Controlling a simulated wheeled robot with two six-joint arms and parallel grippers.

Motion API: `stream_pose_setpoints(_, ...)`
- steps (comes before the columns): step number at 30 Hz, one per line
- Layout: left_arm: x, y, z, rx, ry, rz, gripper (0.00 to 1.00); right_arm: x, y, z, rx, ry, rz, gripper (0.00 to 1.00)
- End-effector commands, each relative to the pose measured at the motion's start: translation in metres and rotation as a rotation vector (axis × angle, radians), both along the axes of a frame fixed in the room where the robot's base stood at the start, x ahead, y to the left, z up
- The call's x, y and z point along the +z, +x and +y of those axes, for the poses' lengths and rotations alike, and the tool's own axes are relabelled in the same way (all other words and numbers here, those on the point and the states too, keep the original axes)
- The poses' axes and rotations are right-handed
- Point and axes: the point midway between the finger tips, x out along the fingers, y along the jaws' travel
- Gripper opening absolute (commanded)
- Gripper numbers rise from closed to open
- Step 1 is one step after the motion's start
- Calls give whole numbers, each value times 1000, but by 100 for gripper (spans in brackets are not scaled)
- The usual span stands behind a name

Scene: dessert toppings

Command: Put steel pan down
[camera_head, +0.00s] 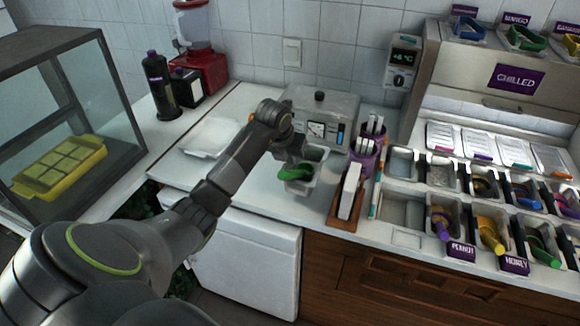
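The steel pan (316,171) is a small grey metal container with a green-handled tool (317,173) in it. It is at the counter's middle, in front of the steel machine. My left gripper (291,160) comes down at the pan's back left rim and appears shut on it; the arm's dark wrist partly hides the fingertips. I cannot tell whether the pan's bottom touches the counter. My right gripper is not in view.
A steel machine (322,108) stands behind the pan. A purple cup of utensils (367,153) and a wooden holder (344,213) are close to the right. Topping bins (403,209) fill the right side. A white tray (209,138) lies left on the white counter (254,198).

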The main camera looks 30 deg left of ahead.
Motion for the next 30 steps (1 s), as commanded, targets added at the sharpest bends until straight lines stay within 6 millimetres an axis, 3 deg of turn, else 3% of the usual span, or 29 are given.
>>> stream_pose_setpoints(10, -39, 0, 0, 1, -1, 0, 0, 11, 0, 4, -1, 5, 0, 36)
stream_pose_setpoints(22, -47, 1, 0, 0, 1, -4, 0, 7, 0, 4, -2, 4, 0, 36)
stream_pose_setpoints(27, -46, 0, 0, 0, 0, -2, 22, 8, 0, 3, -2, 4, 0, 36)
stream_pose_setpoints(30, -46, 0, 0, 0, 0, -2, 24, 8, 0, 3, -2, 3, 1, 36)
